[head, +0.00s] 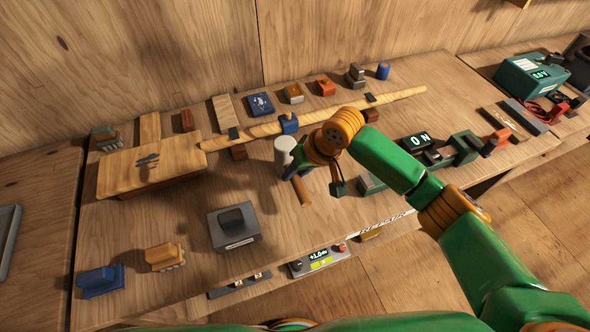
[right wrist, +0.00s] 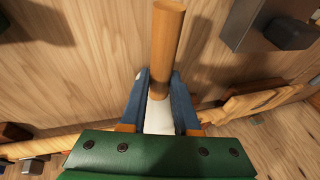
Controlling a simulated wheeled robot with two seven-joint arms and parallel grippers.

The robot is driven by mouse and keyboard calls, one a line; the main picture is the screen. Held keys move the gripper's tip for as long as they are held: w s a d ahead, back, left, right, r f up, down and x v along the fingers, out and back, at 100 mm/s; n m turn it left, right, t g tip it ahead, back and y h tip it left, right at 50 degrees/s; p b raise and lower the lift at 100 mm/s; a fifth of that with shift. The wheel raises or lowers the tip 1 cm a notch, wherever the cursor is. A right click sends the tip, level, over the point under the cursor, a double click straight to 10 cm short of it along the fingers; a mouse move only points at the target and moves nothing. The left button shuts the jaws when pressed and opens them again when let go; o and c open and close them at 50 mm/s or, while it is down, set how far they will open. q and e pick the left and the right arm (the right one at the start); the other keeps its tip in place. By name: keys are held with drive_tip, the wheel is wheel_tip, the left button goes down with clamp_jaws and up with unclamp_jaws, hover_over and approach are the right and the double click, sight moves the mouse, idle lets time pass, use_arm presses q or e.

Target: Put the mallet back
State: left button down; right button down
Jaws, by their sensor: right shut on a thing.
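The mallet has a pale grey-white cylindrical head (head: 285,150) and a brown wooden handle (head: 301,191). It is over the middle of the workbench, in front of a long wooden rod. My right gripper (right wrist: 160,103) is shut on the mallet, its two blue fingers on either side near where handle and head meet. In the right wrist view the handle (right wrist: 167,45) points away from the fingers, and the white head (right wrist: 159,119) is partly hidden between them. I cannot tell whether the mallet touches the bench. My left gripper is not in view.
The long rod (head: 375,101) lies across the bench behind the mallet. A wooden board (head: 180,160) is at left, and a dark grey block (head: 234,227) is at front left. A digital display (head: 418,141) stands at right. Small blocks line the back.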

drive_tip(key=shift+s+d+f, duration=0.1)
drive_tip(key=shift+d, duration=0.1)
drive_tip(key=shift+a+f, duration=0.15)
drive_tip(key=c, duration=0.6)
unclamp_jaws()
drive_tip(key=shift+c, duration=0.2)
drive_tip(key=v, duration=1.2)
